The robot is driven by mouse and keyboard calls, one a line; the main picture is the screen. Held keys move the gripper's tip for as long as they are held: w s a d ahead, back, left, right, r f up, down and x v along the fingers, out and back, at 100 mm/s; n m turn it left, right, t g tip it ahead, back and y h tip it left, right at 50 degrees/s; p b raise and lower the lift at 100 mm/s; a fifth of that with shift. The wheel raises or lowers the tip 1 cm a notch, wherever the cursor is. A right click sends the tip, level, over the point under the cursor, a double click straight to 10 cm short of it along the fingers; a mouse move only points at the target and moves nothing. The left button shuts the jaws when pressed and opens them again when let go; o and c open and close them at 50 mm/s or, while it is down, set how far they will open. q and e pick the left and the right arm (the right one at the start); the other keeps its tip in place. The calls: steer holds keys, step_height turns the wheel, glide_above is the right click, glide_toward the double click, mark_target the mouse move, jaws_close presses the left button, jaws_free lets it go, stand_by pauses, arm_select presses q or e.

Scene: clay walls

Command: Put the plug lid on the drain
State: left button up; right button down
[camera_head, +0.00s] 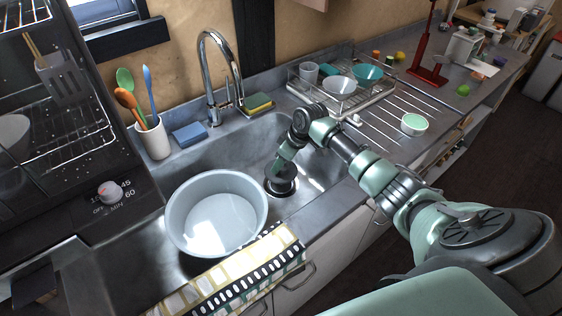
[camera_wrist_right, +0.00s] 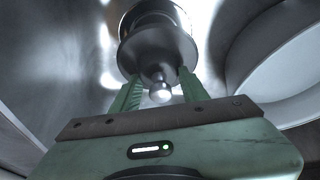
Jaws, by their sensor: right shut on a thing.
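My right gripper (camera_head: 279,164) reaches down into the sink (camera_head: 262,143) from the right. In the right wrist view its two green fingers (camera_wrist_right: 159,88) are shut on the knob of the plug lid (camera_wrist_right: 157,50), a round grey metal disc. In the head view the dark lid (camera_head: 284,173) is right over the drain (camera_head: 283,190), whose dark round rim shows around and below it. In the wrist view a ring of the drain (camera_wrist_right: 152,14) shows behind the lid. I cannot tell whether the lid touches the drain. My left gripper is not in view.
A large pale basin (camera_head: 216,214) stands in the sink just left of the drain. A patterned towel (camera_head: 235,278) hangs over the front edge. The faucet (camera_head: 215,85) rises behind. A dish rack (camera_head: 342,95) with bowls stands right of the sink, near a small green-rimmed bowl (camera_head: 414,124).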

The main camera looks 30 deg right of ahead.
mark_target(287, 167)
step_height(287, 167, down, 2)
steer(key=shift+f+b, duration=0.25)
steer(key=shift+b, duration=0.75)
steer(key=shift+f+b, duration=0.7)
steer(key=shift+f, duration=1)
steer(key=shift+f+p, duration=0.25)
steer(key=shift+p, duration=0.25)
steer(key=c, duration=0.7)
jaws_free()
steer(key=shift+o, duration=0.2)
steer(key=v, duration=0.7)
steer(key=shift+s+r+p, duration=0.15)
steer(key=shift+r+p, duration=0.2)
steer(key=shift+p, duration=0.05)
steer(key=shift+r, duration=0.1)
